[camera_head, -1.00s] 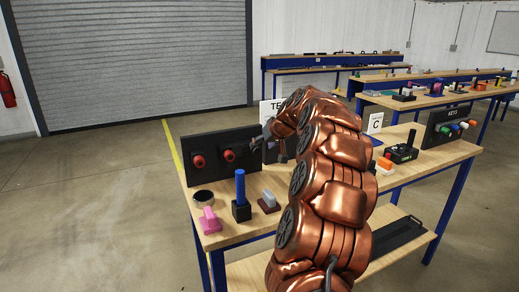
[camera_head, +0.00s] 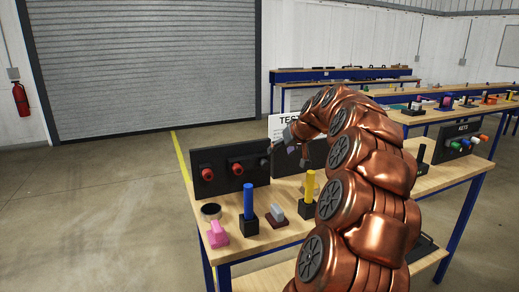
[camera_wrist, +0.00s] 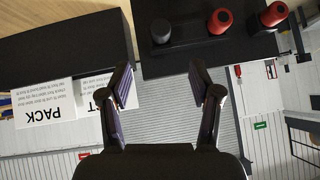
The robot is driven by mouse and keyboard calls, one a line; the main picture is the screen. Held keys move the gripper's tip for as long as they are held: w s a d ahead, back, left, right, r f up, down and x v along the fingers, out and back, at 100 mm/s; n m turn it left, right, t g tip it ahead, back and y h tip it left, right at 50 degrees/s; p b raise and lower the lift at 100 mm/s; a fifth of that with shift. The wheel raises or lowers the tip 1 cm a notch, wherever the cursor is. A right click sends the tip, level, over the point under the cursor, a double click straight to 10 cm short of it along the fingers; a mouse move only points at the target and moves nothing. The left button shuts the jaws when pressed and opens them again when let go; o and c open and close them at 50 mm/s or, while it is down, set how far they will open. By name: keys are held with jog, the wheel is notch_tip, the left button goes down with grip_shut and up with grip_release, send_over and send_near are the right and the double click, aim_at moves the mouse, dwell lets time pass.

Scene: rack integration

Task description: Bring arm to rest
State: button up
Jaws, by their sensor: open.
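My copper-coloured arm (camera_head: 365,190) arches over the right part of the near workbench (camera_head: 232,242). My gripper (camera_head: 292,146) is at its far end, near the right end of a black panel (camera_head: 222,176) with red knobs. In the wrist view my gripper (camera_wrist: 163,88) shows two dark fingers spread apart with nothing between them. That view is upside down: the black panel (camera_wrist: 200,58) with two red knobs and a black knob is at the top, beyond the fingertips. The arm hides part of the bench.
Open floor (camera_head: 95,200) lies left. Other benches stand behind.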

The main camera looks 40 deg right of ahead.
jog(key=a+f+n+g+y+p, duration=0.1)
jog(key=a+n+g+y, duration=0.15)
jog(key=a, duration=1.55)
jog(key=s+a+f+n+g+y+p, duration=0.15)
jog(key=s+a, duration=0.25)
jog(key=a, duration=0.4)
jog(key=s+a+f+g, duration=0.1)
jog(key=s+a+f, duration=0.15)
jog(key=a, duration=0.65)
jog(key=s+a+f+g, duration=0.2)
jog(key=s+a, duration=0.1)
jog(key=s, duration=0.6)
jog(key=s+a+f+g+h+p, duration=0.1)
jog(key=s+a+f+g, duration=0.1)
jog(key=s, duration=0.7)
jog(key=s+a+f+g+h+p, duration=0.1)
jog(key=s+a+f, duration=0.3)
jog(key=s, duration=0.5)
jog(key=shift+s+n+g, duration=0.25)
jog(key=shift+n+g, duration=0.05)
jog(key=shift+g, duration=0.1)
